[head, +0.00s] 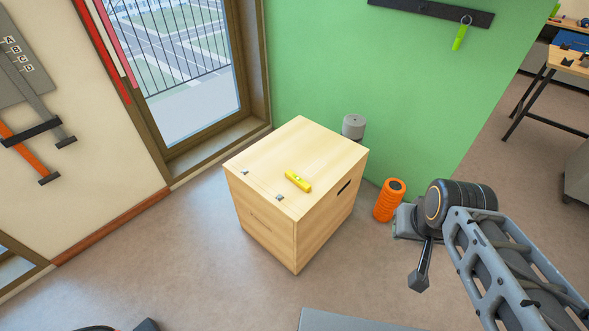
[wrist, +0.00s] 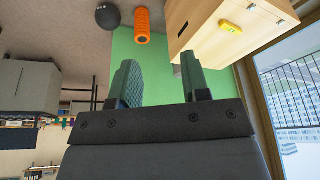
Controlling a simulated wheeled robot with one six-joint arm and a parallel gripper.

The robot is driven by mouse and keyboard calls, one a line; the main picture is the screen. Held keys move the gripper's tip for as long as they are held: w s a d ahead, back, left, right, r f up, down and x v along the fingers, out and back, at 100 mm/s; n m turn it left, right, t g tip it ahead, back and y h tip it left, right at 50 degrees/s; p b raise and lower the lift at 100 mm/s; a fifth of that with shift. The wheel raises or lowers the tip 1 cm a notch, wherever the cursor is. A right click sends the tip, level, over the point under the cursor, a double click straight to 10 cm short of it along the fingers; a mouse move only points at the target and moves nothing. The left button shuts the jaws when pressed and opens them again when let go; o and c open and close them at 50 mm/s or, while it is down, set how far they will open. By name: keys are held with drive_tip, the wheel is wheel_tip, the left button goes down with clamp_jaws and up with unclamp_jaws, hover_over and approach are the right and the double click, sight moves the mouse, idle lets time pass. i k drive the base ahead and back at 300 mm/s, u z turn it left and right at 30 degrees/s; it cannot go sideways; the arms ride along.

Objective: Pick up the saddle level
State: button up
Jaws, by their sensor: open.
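The saddle level, a small yellow block, lies on top of a pale wooden box in the head view (head: 298,181). It also shows in the wrist view (wrist: 231,27), near the upper right. The wooden box (head: 268,235) stands on the floor near the middle of the head view. My gripper (wrist: 160,75) is open, with a gap between its two fingers and nothing in it. It is apart from the level, and my arm is at the right of the head view.
Metal fittings (head: 279,197) sit on the box top near the level. An orange foam roller (head: 389,200) stands on the floor right of the box, and a grey cylinder (head: 353,126) stands behind it. A green wall (head: 400,90) is close behind. The floor left of the box is clear.

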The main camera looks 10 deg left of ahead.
sight(303, 185)
drive_tip(key=u, duration=0.6)
drive_tip(key=i, duration=1.15)
drive_tip(key=u, duration=0.65)
